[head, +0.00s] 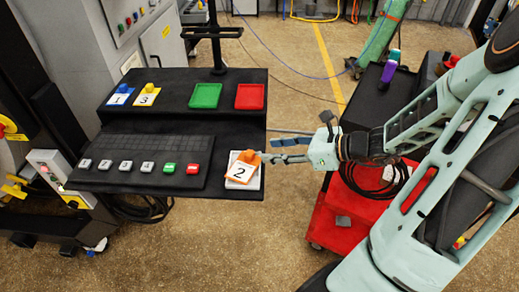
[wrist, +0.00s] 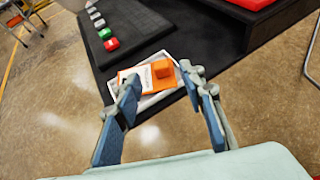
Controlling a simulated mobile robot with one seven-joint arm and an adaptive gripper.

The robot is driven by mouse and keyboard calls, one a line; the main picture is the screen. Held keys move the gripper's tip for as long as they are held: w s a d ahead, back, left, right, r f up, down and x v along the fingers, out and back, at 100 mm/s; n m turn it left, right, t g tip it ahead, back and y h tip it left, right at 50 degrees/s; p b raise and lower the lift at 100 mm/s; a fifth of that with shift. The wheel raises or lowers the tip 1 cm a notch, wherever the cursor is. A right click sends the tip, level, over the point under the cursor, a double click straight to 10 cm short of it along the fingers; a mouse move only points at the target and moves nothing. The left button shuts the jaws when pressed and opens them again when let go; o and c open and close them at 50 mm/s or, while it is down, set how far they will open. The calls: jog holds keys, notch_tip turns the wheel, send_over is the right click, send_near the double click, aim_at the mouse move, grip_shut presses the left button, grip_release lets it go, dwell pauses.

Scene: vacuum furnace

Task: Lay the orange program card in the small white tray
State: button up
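The orange program card (head: 240,174), marked 2 and with an orange knob on top, lies at the small white tray (head: 256,184) on the right end of the console's lower shelf. In the wrist view the card (wrist: 137,76) lies within the rim of the tray (wrist: 148,103), slightly turned. The knob (wrist: 163,69) stands up from it. My gripper (head: 268,150) is open. In the wrist view its fingers (wrist: 160,82) are spread, with a clear gap around the knob, and nothing is held.
The blue card 1 (head: 120,95) and yellow card 3 (head: 147,96) stand on the upper shelf, left of a green tray (head: 205,96) and a red tray (head: 250,97). A button row (head: 127,166) lies left of the white tray. A red cart (head: 345,215) stands right.

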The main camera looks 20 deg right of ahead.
jog(key=shift+v, duration=2.35)
jog(key=shift+f, duration=0.1)
